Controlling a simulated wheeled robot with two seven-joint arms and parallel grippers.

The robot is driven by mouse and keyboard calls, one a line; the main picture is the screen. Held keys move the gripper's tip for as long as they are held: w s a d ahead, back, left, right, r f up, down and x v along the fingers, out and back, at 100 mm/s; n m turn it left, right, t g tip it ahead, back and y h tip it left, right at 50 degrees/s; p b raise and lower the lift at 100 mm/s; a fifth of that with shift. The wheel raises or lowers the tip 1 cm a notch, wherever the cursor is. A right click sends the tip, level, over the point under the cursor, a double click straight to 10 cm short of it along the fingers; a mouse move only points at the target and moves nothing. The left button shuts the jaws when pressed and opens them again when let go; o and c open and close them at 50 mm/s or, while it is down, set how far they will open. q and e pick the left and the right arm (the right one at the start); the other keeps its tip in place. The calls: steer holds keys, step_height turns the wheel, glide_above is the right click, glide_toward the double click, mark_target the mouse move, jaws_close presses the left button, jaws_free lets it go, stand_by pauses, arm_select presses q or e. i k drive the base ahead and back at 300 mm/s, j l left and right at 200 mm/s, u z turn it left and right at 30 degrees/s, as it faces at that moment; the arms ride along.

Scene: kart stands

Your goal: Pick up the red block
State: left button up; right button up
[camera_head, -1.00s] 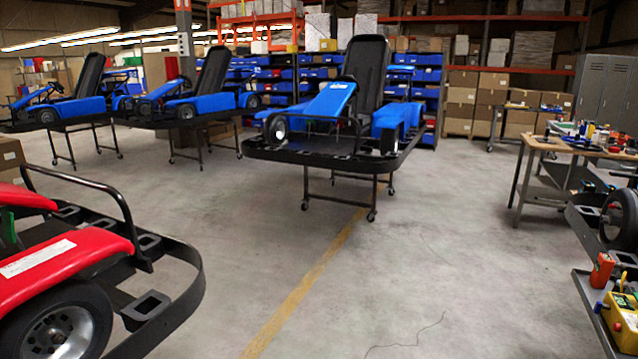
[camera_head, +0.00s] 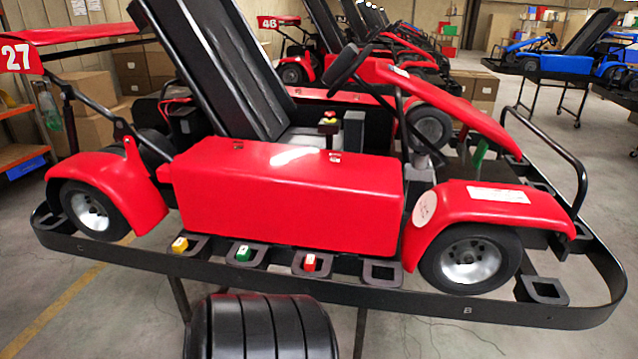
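The red block (camera_head: 310,263) is small and sits in one of the black square holders along the near side rail of a red kart. To its left, a green block (camera_head: 243,252) and a yellow block (camera_head: 180,244) sit in similar holders. The holder to its right (camera_head: 382,272) looks empty. Neither of my grippers is in view.
The red kart (camera_head: 290,195) fills the middle on a stand, with a black bumper rail (camera_head: 450,308) around it. A black tyre (camera_head: 262,328) is at the bottom centre, in front of the rail. Cardboard boxes (camera_head: 90,110) stand behind left. Grey floor shows at both sides.

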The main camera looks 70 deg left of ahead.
mark_target(310, 261)
steer(key=u, duration=2.4)
